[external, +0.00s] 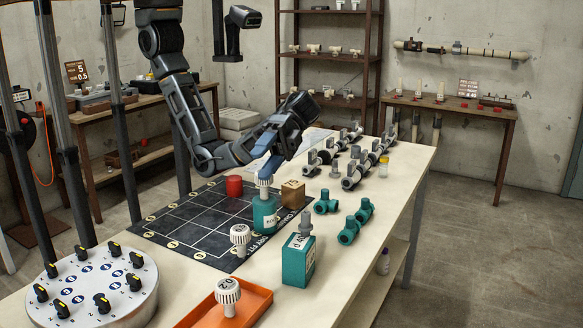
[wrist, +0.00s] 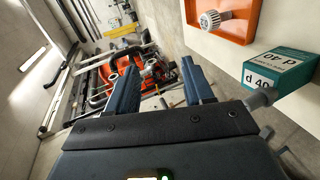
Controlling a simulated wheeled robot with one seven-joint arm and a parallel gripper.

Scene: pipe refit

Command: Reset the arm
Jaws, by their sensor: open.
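My gripper (external: 262,174) is over the work table (external: 420,165) in the external view, at the end of my bent arm. Its blue fingers show just above a white ribbed cap on a teal box (external: 265,215); I cannot tell from this view whether they touch it. In the wrist view my gripper (wrist: 162,82) has its two blue fingers well apart. Nothing is held between them; only distant clutter shows in the gap.
An orange tray (external: 263,297) with a white ribbed part, a second teal box (external: 298,262), a brown block (external: 292,194), a red cylinder (external: 234,186) and teal fittings (external: 348,231) are close by. Grey-and-white pipe fittings (external: 352,175) line the far right. A round knob panel (external: 95,285) stands front left.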

